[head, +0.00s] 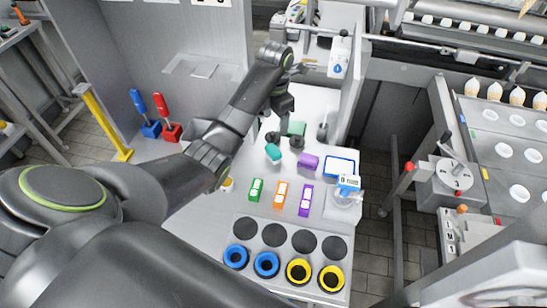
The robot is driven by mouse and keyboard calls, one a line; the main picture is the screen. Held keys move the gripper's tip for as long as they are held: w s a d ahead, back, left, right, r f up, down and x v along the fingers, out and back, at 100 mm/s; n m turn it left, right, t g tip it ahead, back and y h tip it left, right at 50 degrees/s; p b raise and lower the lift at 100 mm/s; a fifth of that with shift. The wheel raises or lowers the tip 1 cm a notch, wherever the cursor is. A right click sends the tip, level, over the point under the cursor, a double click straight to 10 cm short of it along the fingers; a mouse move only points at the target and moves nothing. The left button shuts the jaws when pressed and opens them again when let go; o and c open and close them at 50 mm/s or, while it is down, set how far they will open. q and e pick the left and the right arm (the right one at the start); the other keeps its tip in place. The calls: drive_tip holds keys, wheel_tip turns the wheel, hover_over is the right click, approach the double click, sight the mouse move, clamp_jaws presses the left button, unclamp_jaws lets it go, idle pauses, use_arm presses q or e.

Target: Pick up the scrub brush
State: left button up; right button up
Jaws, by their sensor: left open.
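My left gripper (285,139) reaches in from the left over the pale worktop (215,220). Its two dark fingertips are apart. A green block (297,128) shows at its right finger; I cannot tell whether they touch. A small grey upright tool (322,131) stands farther right. I cannot tell for certain which thing is the scrub brush. My right gripper is not in view.
Green (256,190), orange (281,195) and purple (305,200) holders stand in a row. Blue (237,256) and yellow (299,271) rings sit in front. A small scale-like device (346,195) stands right. Blue (150,128) and red (171,131) handled tools stand left.

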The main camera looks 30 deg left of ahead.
use_arm(q)
drive_tip(key=b, duration=0.4)
hover_over(275, 148)
wheel_tip(275, 148, down, 5)
drive_tip(key=shift+d+r, duration=0.1)
drive_tip(key=shift+r, duration=0.1)
wheel_tip(275, 148, down, 3)
drive_tip(key=shift+f, duration=0.2)
drive_tip(key=shift+s+f+p, duration=0.1)
drive_tip(key=shift+f+p, duration=0.45)
drive_tip(key=shift+f, duration=0.35)
wheel_tip(275, 148, down, 4)
drive_tip(key=shift+f+p, duration=0.15)
drive_tip(key=shift+p, duration=0.25)
drive_tip(key=c, duration=0.8)
